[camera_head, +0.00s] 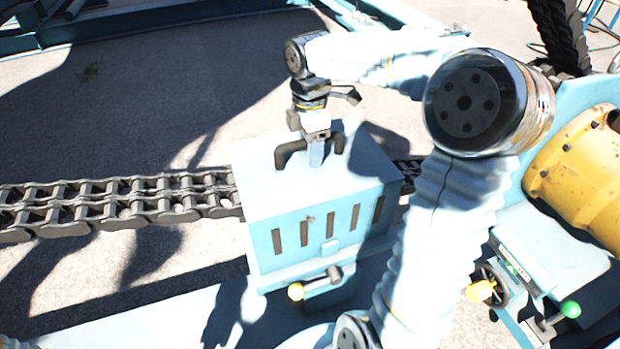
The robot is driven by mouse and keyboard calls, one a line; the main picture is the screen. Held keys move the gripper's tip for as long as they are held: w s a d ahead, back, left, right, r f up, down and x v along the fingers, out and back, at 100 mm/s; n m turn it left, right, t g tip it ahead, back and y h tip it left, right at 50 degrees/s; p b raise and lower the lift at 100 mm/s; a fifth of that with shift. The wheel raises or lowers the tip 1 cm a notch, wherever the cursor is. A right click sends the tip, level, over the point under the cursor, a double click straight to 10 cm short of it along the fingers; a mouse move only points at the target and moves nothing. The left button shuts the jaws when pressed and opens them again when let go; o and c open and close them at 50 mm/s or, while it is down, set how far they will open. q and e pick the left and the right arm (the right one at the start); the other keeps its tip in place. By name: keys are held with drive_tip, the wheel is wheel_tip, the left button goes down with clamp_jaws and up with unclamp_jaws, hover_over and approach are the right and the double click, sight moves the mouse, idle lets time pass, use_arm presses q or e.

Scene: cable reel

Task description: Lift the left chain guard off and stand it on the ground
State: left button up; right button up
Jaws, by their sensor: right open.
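The chain guard (275,190) is a light blue box with several dark slots in its front face. It sits upright over the chain in the middle of the head view. A dark bar handle (288,152) stands on its top. My right gripper (316,152) points down at the middle of this handle, open. Its fingers hide the handle's middle, and I cannot tell whether they touch it. My left gripper is not in view.
A heavy chain (110,202) runs in from the left into the guard. A yellow drum-shaped housing (575,175), a small handwheel (487,283) and a green-knobbed lever (569,310) are at right. Blue frame beams (130,22) lie at the back. Open grey ground (120,100) lies behind the chain.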

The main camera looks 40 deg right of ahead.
drive_tip(key=shift+f, duration=0.3)
clamp_jaws()
drive_tip(key=shift+r, duration=0.1)
idle(1.1)
